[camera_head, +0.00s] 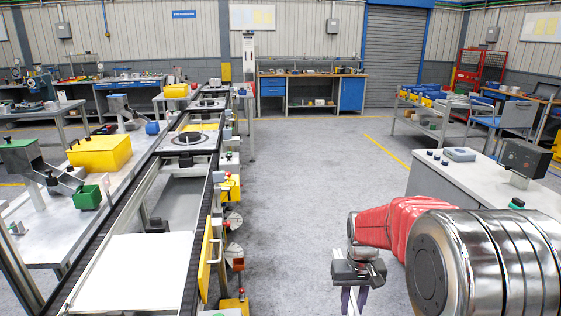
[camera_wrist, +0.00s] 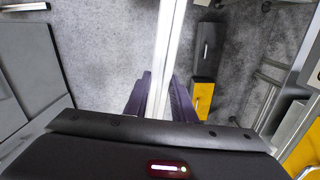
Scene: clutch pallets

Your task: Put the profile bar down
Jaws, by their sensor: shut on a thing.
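The profile bar (camera_wrist: 168,40) is a long, straight, pale silver bar. In the wrist view it runs from between my fingers up to the top edge of the picture. My gripper (camera_wrist: 159,98) is shut on it, with a dark purple finger on each side. In the head view my gripper (camera_head: 354,298) points down at the lower right, over the aisle floor. Only a short, pale piece of the bar (camera_head: 353,304) shows between the fingers there, and the picture's bottom edge cuts it off.
A conveyor line (camera_head: 143,255) with a white plate (camera_head: 135,272) runs along the left of the aisle. A workbench (camera_head: 312,90) stands at the back.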

